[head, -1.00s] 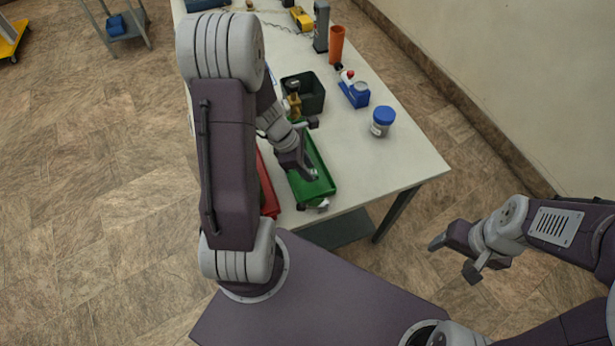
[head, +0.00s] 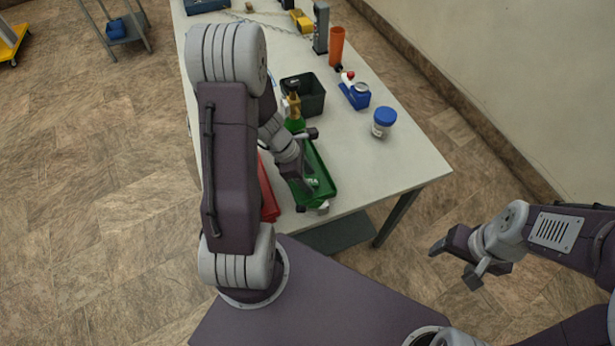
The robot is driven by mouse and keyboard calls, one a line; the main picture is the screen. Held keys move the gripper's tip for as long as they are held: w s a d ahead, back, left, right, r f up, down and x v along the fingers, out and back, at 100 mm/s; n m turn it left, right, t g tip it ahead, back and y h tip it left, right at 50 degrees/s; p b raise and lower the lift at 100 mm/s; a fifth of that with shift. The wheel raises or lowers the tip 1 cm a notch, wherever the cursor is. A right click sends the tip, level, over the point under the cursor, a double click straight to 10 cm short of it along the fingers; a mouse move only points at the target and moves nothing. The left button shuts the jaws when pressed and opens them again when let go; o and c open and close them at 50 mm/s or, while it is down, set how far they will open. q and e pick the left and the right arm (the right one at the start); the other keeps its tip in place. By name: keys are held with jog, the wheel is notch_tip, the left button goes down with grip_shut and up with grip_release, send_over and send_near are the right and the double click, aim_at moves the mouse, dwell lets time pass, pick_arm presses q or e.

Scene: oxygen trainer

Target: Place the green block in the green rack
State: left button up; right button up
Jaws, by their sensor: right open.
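The green rack (head: 325,196) is a long green tray near the table's front end, partly covered by my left arm. My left gripper (head: 311,161) is over it, its fingers apart. I cannot make out a separate green block; green shows between the fingers, but I cannot tell block from tray. A green bottle-like thing with a brass top (head: 295,123) is at the tray's far end, beside my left wrist. A small pale thing (head: 314,183) shows inside the tray by a fingertip. My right gripper (head: 455,262) is open and empty, off the table at the right.
A red tray (head: 268,198) lies left of the green one, mostly behind my arm. A dark bin (head: 311,96), a blue holder (head: 355,94), a blue-lidded jar (head: 383,122) and an orange cup (head: 336,46) stand farther back. The table's right front corner (head: 415,170) is clear.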

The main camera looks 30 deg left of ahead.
pick_arm(q)
jog(key=p+v, duration=0.5)
jog(key=v, duration=0.7)
jog(key=s+d+m+y, duration=0.2)
jog(key=d+m, duration=0.2)
jog(key=m, duration=0.7)
jog(key=s+d+r+m+y, duration=0.1)
jog(key=s+d+m, duration=0.2)
jog(key=m, duration=0.9)
jog(key=shift+s+d+g+y, duration=0.3)
jog(key=shift+d+g+y, duration=0.1)
jog(key=shift+d, duration=0.45)
